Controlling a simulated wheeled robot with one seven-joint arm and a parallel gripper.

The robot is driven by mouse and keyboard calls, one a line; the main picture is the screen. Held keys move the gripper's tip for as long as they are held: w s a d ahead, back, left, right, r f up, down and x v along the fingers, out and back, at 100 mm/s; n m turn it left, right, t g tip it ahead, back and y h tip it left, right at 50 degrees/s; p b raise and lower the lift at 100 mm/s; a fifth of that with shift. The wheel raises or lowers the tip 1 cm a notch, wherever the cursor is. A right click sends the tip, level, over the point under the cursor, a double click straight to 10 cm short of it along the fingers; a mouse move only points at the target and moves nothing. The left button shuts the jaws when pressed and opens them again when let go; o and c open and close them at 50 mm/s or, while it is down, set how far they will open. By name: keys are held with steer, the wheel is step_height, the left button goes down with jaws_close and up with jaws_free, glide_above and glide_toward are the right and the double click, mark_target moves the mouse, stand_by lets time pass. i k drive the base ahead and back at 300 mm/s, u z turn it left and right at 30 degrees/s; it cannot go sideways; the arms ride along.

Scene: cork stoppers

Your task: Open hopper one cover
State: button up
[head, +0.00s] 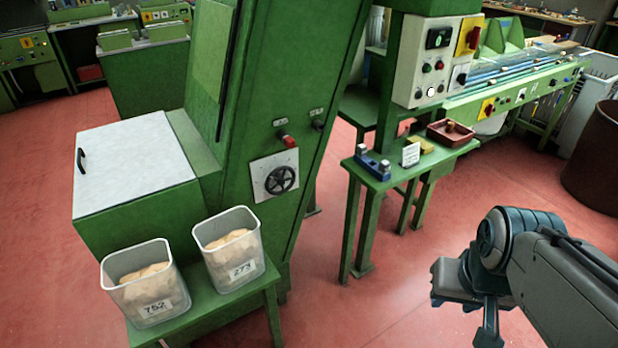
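A flat white cover (130,165) lies shut on top of a green hopper box (140,222) at the left, beside the tall green machine. A black handle (80,160) sits on the cover's left edge. I see no label that says which hopper this is. My gripper (489,328) is at the lower right, over the red floor, far from the cover. Only part of it shows below my arm, and I cannot tell whether it is open or shut.
Two clear bins of corks, marked 752 (150,290) and 273 (235,255), stand on a green stand in front of the hopper. A small green table (385,178) holds several small items. Red floor (370,310) is clear between my arm and the machine.

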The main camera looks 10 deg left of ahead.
mark_target(117, 164)
steer(key=u, duration=1.9)
steer(key=i, duration=0.45)
steer(key=u, duration=0.55)
steer(key=i, duration=1.15)
steer(key=z, duration=0.6)
